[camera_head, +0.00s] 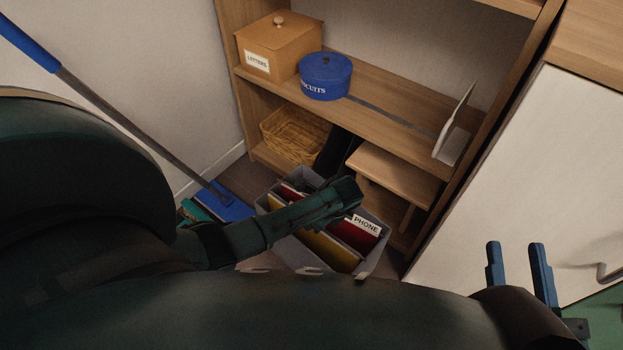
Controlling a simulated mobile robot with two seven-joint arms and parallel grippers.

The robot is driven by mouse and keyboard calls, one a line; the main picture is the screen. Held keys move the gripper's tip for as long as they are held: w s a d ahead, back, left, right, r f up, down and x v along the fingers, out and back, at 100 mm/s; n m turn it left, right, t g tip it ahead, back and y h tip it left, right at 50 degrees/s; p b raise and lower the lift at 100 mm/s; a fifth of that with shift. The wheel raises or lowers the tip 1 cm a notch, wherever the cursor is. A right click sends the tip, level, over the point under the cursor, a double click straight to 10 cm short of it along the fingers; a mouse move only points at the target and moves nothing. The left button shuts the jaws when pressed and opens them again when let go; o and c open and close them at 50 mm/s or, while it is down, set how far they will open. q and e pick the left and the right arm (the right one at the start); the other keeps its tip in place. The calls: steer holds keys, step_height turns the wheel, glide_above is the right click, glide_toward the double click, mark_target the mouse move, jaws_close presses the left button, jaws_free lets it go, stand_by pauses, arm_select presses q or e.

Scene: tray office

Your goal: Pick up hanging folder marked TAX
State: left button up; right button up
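A grey file box (375,262) stands on the floor and holds several hanging folders. A red folder (352,236) at its right has a white tab reading PHONE. A yellow folder (328,250) is in front of it, and another red one shows at the back left. No TAX label shows; my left arm crosses over the box and covers part of the folders. No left gripper fingers can be made out. My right gripper (518,268) is at the lower right, its two blue fingers apart with nothing between them, well to the right of the box.
A wooden shelf unit behind holds a LETTERS box (275,42), a blue BISCUITS tin (325,76) and a wicker basket (290,135). A wooden stool (395,172) stands behind the file box. A blue broom (140,134) leans at left. A white panel (530,170) stands at right.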

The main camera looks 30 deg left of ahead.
arm_select(q)
steer(key=x, duration=0.1)
steer(key=b+x, duration=0.1)
steer(key=x, duration=0.1)
steer(key=shift+s+d+f+b, duration=0.1)
steer(key=shift+s+f+b, duration=0.15)
steer(key=shift+b, duration=0.15)
steer(key=shift+f, duration=0.2)
steer(key=shift+r, duration=0.1)
jaws_close()
arm_select(e)
steer(key=shift+w+r+n+t+y, duration=0.3)
steer(key=shift+r+n+t+y, duration=0.1)
steer(key=shift+r+y, duration=0.4)
